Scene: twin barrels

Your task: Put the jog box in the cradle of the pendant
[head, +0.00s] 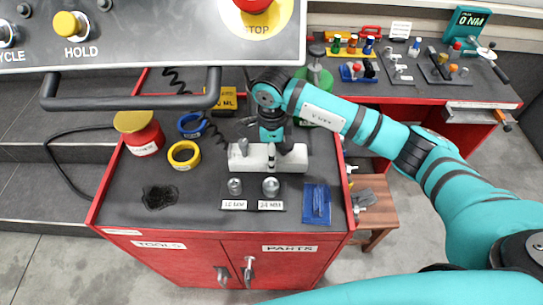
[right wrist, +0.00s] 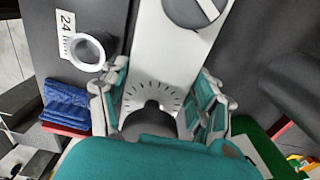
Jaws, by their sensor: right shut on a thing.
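The jog box (head: 258,160) is a pale grey-white box over the top of the red cabinet. In the right wrist view its face (right wrist: 173,45) shows a slotted knob and a ring of tick marks around a dark knob. My right gripper (head: 272,132) is above the box; in the wrist view its fingers (right wrist: 160,105) are shut on the box's two sides. I cannot tell whether the box touches the cabinet top. The pendant (head: 150,35) fills the upper left, with HOLD and STOP buttons and a black bar (head: 130,103) below. I cannot make out its cradle. My left gripper is not in view.
Two sockets (head: 270,187) with size labels stand just in front of the box. A blue cloth (head: 316,204), yellow tape (head: 184,155), blue tape (head: 191,125) and a red can (head: 144,138) lie around it. A coiled black cord (head: 212,130) hangs behind. A tool bench (head: 430,90) is at right.

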